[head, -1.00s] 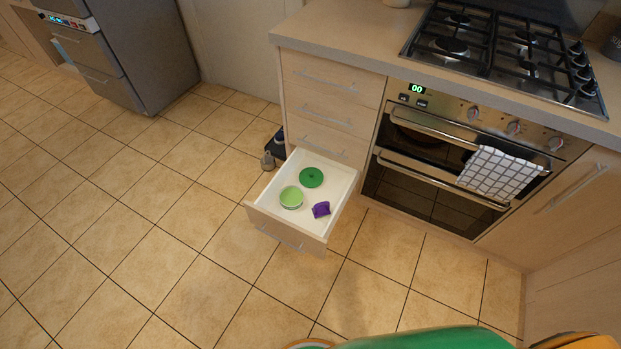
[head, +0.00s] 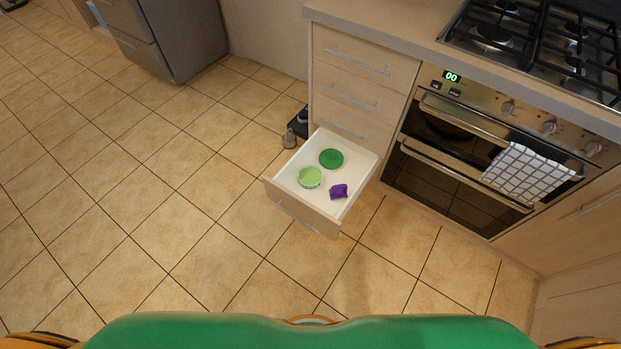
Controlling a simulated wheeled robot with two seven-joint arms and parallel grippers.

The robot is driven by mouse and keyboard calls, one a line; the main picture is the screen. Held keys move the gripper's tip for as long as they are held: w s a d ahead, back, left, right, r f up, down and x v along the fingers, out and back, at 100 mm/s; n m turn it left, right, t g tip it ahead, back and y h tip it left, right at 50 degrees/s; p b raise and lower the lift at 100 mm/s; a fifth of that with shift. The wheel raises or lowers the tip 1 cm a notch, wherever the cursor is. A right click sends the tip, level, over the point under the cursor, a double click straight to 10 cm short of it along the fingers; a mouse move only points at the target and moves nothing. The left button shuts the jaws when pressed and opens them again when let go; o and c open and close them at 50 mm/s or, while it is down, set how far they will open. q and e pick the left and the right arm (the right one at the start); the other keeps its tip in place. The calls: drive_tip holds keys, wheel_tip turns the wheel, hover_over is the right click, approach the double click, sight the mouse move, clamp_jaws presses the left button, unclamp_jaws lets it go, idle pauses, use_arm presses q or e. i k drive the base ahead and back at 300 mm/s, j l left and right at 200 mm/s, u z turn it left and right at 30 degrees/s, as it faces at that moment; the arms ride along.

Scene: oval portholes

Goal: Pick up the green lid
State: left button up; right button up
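The dark green round lid (head: 331,159) lies flat in the open bottom drawer (head: 302,206), towards its back. A light green round container (head: 309,177) sits in front of it, to the left, and a small purple item (head: 338,191) lies to the right of the container. The lid is apart from both and nothing covers it. Neither of my grippers shows in the head view.
Closed drawers (head: 358,97) and a counter edge (head: 390,31) stand above the open drawer. An oven (head: 465,150) with a checked towel (head: 529,172) is to the right. Small dark items (head: 297,125) stand on the floor behind the drawer. Tiled floor (head: 190,220) is clear in front and left.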

sight(331, 159)
drive_tip(key=i+j+z, duration=0.2)
drive_tip(key=j, duration=0.15)
drive_tip(key=i+j+z, duration=0.25)
drive_tip(key=j, duration=0.15)
drive_tip(key=j+z, duration=0.2)
drive_tip(key=j, duration=0.2)
drive_tip(key=i+j+z, duration=0.2)
drive_tip(key=j, duration=0.25)
drive_tip(key=i+j+z, duration=0.15)
drive_tip(key=j+z, duration=0.25)
drive_tip(key=j, duration=0.25)
drive_tip(key=i+j+z, duration=0.1)
drive_tip(key=j+z, duration=0.3)
drive_tip(key=j, duration=0.3)
drive_tip(key=j+z, duration=0.4)
drive_tip(key=j, duration=0.3)
